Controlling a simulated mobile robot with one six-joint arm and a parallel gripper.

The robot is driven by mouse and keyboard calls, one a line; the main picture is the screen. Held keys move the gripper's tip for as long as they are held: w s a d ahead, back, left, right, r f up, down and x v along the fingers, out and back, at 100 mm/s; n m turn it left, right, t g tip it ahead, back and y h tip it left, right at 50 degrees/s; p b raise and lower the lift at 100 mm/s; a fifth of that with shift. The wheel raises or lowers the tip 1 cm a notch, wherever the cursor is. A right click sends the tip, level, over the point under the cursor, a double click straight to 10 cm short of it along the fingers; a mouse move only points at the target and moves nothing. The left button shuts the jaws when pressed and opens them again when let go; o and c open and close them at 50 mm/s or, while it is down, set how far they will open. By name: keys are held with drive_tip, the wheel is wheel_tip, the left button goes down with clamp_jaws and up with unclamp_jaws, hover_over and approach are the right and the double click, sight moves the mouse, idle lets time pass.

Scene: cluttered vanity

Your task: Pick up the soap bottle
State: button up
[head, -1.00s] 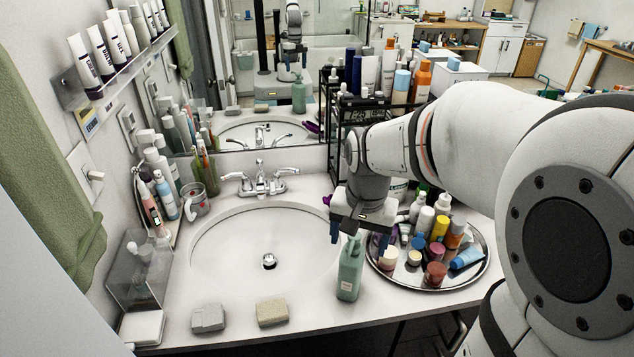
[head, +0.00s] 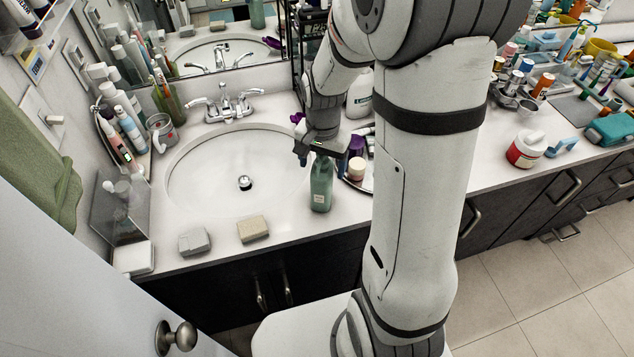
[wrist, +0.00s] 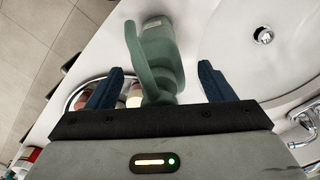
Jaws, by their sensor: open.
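The soap bottle (head: 321,188) is green with a pale label and stands upright on the counter, right of the sink, near the front edge. It also shows in the wrist view (wrist: 160,65), where its pump end reaches in between the two blue fingers. My gripper (head: 322,163) is at the top of the bottle, with its fingers apart on either side. In the wrist view my gripper (wrist: 158,88) is open, with gaps visible between the bottle and both fingers. The top of the bottle is partly hidden by my gripper in the head view.
The sink (head: 240,165) lies left of the bottle. Two soap bars, one grey (head: 194,241) and one beige (head: 252,229), lie at the front edge. A round tray (wrist: 75,98) with small containers is close beside the bottle, mostly hidden by my arm in the head view.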

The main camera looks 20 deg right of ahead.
clamp_jaws()
idle(0.8)
